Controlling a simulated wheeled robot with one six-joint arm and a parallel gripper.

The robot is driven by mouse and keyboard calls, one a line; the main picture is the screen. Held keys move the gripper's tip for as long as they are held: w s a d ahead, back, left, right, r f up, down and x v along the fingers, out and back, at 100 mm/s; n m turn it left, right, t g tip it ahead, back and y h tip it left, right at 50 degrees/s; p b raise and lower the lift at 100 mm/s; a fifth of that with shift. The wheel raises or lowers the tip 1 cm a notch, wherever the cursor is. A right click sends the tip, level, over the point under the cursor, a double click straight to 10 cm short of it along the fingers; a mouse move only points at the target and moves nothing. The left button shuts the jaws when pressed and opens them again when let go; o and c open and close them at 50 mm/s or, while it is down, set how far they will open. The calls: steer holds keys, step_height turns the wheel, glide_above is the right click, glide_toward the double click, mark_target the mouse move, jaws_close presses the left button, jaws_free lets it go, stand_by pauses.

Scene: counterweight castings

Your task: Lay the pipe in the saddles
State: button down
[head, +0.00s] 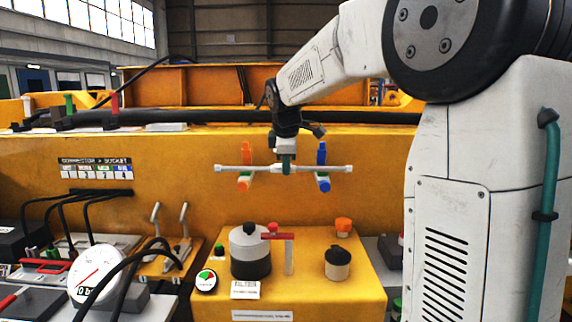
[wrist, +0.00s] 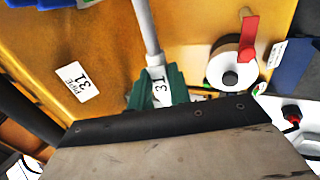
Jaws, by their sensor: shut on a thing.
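The pipe (head: 256,168) is a thin pale grey rod with end caps, lying level across the head view in front of the yellow wall. My gripper (head: 287,166) is shut on its middle, with the green fingers around it. An orange saddle (head: 245,152) on the left and a blue saddle (head: 322,152) on the right show above and below the pipe. I cannot tell whether the pipe sits in them or just in front. In the wrist view the pipe (wrist: 147,28) runs up from the green fingers (wrist: 160,92), a "31" label between them; the saddles are not clear there.
Below stands a yellow box (head: 315,290) bearing a black-and-white cylinder (head: 250,255), a red-handled lever (head: 277,236) and a black-capped pot (head: 337,263). A gauge (head: 97,275) and black cables are at lower left. A "PIPE 31" label (wrist: 76,82) is on the yellow surface.

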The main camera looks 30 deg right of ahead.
steer(key=w+d+f, duration=0.3)
steer(key=w+d, duration=0.2)
steer(key=w, duration=0.2)
steer(key=shift+w+d, duration=0.15)
steer(key=shift+w, duration=0.2)
stand_by(0.4)
steer(key=c, duration=1.2)
jaws_free()
steer(key=v, duration=0.8)
